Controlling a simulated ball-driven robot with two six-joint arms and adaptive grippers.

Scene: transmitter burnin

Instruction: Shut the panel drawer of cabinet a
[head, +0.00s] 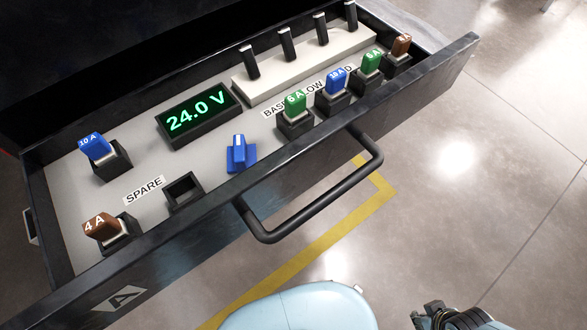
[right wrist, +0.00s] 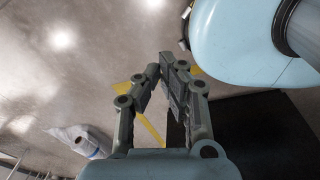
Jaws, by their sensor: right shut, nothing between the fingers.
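The panel drawer (head: 262,178) of cabinet a stands pulled open in the head view, marked with a white letter A on its front. Its black bar handle (head: 318,206) sticks out from the middle of the front. Inside are colored fuses, a 24.0 V display (head: 198,116), a blue switch (head: 240,152) and an empty spare socket (head: 184,191). My right gripper (head: 440,312) shows only in part at the bottom edge, below and right of the handle and apart from it. In the right wrist view the right gripper (right wrist: 164,66) has its fingers together, with nothing between them. My left gripper is out of view.
A yellow line (head: 376,196) runs over the grey floor below the drawer. The floor (head: 500,190) right of the drawer is clear. In the right wrist view a pale object (right wrist: 78,139) lies on the floor at the lower left.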

